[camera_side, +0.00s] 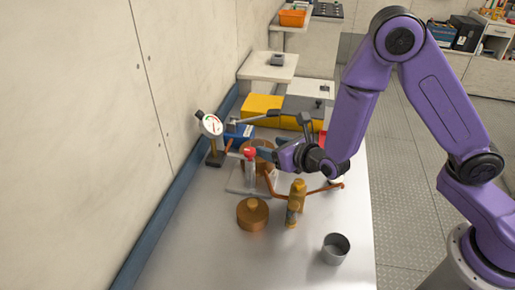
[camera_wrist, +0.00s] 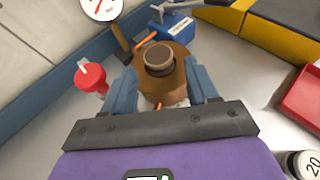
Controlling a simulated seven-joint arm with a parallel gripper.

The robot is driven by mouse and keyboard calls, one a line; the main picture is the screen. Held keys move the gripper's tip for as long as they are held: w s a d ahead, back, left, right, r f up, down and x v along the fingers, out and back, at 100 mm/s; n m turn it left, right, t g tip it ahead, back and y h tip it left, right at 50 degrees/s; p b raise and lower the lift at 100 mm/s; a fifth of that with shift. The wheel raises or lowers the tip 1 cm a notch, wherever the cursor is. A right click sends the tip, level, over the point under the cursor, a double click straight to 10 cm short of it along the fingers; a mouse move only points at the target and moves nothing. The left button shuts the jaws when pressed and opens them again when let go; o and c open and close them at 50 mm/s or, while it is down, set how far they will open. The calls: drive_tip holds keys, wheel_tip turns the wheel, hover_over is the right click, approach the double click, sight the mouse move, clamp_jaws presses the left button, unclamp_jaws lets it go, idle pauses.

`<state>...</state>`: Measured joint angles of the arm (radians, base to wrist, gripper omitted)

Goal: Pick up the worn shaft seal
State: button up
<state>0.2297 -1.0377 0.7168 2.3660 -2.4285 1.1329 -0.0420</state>
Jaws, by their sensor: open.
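In the wrist view a bronze-brown round piece (camera_wrist: 174,77) with a dark ringed top (camera_wrist: 158,57) lies between the two blue-grey fingers of my gripper (camera_wrist: 163,75). I cannot tell for certain whether the worn shaft seal is this dark ring or another part. My gripper is open, one finger on each side of the piece; contact is not visible. In the side view my gripper (camera_side: 276,154) is low over the bench, and the brown piece (camera_side: 262,145) shows partly behind it. The lower part of the piece is hidden.
A red-topped item (camera_side: 250,153) and a dial gauge (camera_side: 211,125) stand close by on the left. A blue box (camera_side: 241,131) and yellow case (camera_side: 262,106) are behind. A bronze lid (camera_side: 252,214), brass fitting (camera_side: 297,196) and grey cup (camera_side: 336,249) stand in front. The bench's front left is clear.

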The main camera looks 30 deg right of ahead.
sight(257, 144)
drive_tip(key=shift+x, duration=2.75)
drive_tip(key=shift+s+a+f, duration=0.1)
drive_tip(key=shift+a, duration=0.1)
drive_tip(key=c, duration=0.8)
drive_tip(key=shift+c, duration=0.2)
